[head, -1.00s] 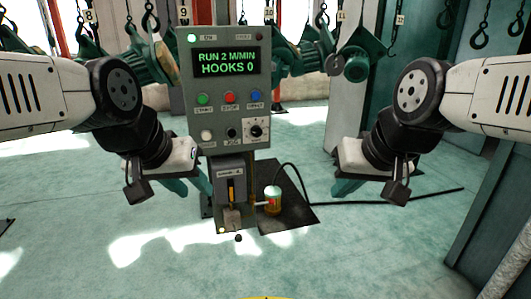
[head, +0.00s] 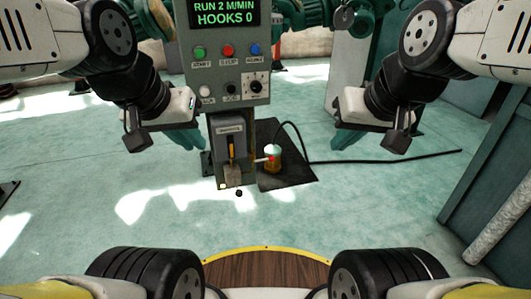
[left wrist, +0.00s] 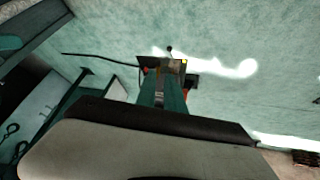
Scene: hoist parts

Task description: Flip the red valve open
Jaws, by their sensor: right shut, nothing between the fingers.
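A small red valve (head: 271,158) shows on the cream and green cylinder (head: 272,162) low beside the control post, in the head view. It is too small to tell how its handle stands. My left gripper (head: 188,142) hangs left of the post, above the floor and apart from the valve.
The grey control post (head: 228,75) carries several buttons and a screen reading RUN 2 M/MIN, HOOKS 0. A lower grey box (head: 228,142) has a yellow lever. A black hose (head: 385,159) runs right over the floor from a dark mat (head: 289,181). A green cabinet (head: 480,165) stands right.

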